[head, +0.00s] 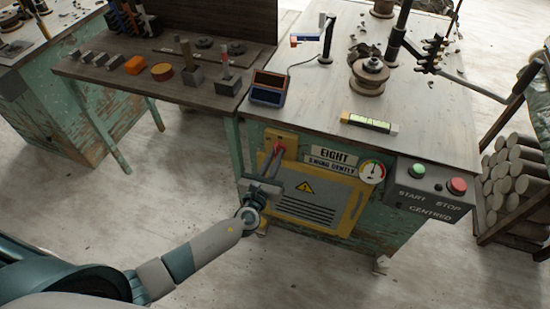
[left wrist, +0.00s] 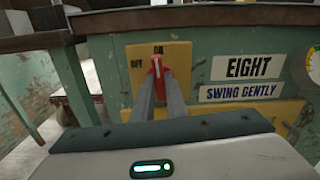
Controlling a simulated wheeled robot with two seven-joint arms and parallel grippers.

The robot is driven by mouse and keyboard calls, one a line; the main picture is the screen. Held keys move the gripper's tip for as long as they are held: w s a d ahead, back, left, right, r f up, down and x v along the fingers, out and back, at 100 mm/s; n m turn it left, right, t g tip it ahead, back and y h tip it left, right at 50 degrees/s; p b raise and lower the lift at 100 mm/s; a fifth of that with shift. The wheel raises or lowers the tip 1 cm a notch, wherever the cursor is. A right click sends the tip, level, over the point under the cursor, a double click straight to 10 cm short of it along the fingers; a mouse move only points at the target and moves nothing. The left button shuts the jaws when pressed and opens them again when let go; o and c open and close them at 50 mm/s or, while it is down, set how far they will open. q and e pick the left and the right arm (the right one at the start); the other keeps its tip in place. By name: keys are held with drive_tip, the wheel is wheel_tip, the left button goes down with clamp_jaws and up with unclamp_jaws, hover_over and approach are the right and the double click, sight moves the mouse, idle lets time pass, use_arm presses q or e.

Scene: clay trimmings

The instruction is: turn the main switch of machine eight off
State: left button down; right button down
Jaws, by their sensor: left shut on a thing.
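Machine eight (head: 408,222) is a worn green cabinet with an "EIGHT" and "SWING GENTLY" label (head: 331,156) on its front. Its main switch is a red handle (left wrist: 157,64) on a yellow plate (left wrist: 180,54), which also shows in the head view (head: 289,137). The plate is marked OFF at the left and ON at the top. The handle points up, toward ON. My left gripper (head: 277,154) is shut on the red handle. In the left wrist view its two fingers (left wrist: 158,80) reach up to the handle and hide its lower part. My right gripper is not in view.
Below the switch is a yellow panel (head: 267,161) with a warning sign. A gauge (head: 372,171) and a start/stop box (head: 433,190) are to the right. A cluttered bench (head: 110,85) adjoins at the left. The floor in front is clear.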

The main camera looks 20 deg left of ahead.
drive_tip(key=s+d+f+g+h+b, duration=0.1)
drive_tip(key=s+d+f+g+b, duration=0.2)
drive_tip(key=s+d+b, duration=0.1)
use_arm(q)
drive_tip(key=n+b, duration=0.3)
drive_tip(key=n, duration=0.9)
drive_tip(key=shift+a+f, duration=0.1)
drive_tip(key=shift+f, duration=0.05)
drive_tip(key=n, duration=0.2)
drive_tip(key=shift+n+b, duration=0.3)
drive_tip(key=shift+b, duration=0.05)
drive_tip(key=shift+n, duration=1.2)
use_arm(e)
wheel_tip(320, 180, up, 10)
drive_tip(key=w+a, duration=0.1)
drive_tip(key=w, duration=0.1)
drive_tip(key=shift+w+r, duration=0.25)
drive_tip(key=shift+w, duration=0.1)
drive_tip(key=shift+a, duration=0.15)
use_arm(q)
drive_tip(key=c, duration=1.8)
unclamp_jaws()
drive_tip(key=shift+o, duration=0.2)
drive_tip(key=shift+s, duration=0.15)
